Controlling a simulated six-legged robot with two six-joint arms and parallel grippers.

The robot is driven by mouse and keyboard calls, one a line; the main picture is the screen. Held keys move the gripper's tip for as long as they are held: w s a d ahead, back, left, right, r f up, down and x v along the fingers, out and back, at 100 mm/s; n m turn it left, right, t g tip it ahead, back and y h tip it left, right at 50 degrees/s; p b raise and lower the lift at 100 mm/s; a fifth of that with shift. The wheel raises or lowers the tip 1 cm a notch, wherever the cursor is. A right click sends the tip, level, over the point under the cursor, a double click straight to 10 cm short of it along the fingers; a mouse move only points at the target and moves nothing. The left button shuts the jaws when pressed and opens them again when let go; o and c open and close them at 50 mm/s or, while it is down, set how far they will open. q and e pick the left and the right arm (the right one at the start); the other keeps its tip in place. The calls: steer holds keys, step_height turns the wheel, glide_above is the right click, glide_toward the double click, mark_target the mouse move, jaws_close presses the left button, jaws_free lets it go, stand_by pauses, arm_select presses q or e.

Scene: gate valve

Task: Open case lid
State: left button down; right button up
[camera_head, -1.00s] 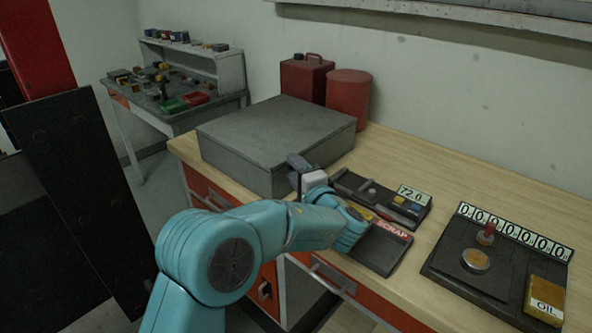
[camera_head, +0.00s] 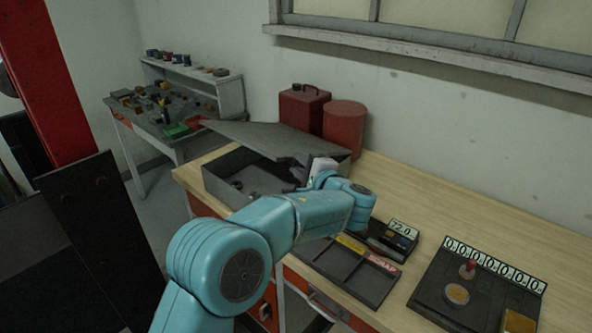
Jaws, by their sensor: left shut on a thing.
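The grey case (camera_head: 232,186) stands on the wooden workbench at the left end. Its grey lid (camera_head: 262,137) is tilted up, with its near edge raised and its far side low near the red cans. Some small dark items show inside the case. My left gripper (camera_head: 303,170) is at the lid's near right corner and is shut on the lid's edge. Its fingertips are partly hidden by the gripper body and lid. My right gripper is not in view.
A red can (camera_head: 303,106) and a red drum (camera_head: 344,127) stand behind the case. A dark tray (camera_head: 352,277) and a counter panel (camera_head: 470,285) lie to the right. A side table (camera_head: 180,125) with small parts stands at the back left. Bare bench (camera_head: 425,200) lies behind the panels.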

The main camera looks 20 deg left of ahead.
arm_select(q)
steer(key=w+d+r+m+g+p, duration=0.1)
steer(key=w+r+m+p, duration=0.1)
steer(key=w+r+p, duration=0.2)
steer(key=shift+d+r+p, duration=0.2)
steer(key=shift+r+p, duration=0.4)
steer(key=shift+r, duration=1.2)
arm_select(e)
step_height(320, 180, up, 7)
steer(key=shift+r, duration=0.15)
arm_select(q)
steer(key=c, duration=0.9)
jaws_free()
steer(key=shift+c, duration=0.2)
steer(key=b+v, duration=0.5)
steer(key=v, duration=1.1)
steer(key=shift+r, duration=0.25)
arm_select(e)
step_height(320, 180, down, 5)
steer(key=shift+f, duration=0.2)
arm_select(q)
steer(key=shift+s, duration=0.1)
